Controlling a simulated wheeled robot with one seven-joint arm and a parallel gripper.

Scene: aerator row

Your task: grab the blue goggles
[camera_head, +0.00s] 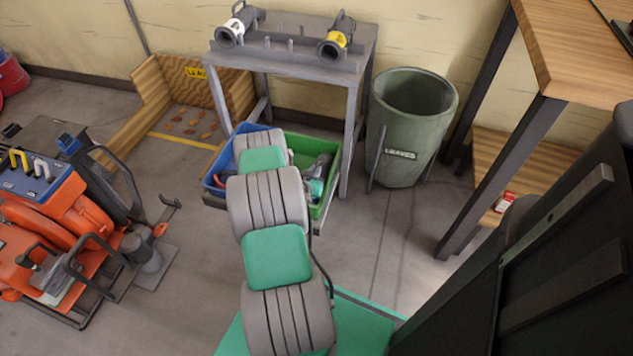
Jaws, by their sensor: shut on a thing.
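My grey and green arm reaches from the bottom of the head view up to the bins under the metal stand. I cannot make out the blue goggles.
The metal stand (290,56) holds a white-marked fitting (237,27) and a yellow-marked one (337,38). A green barrel (412,125) stands right of it. Orange machines (50,230) fill the left; a wooden bench (575,60) is at right. Floor between barrel and bench is clear.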

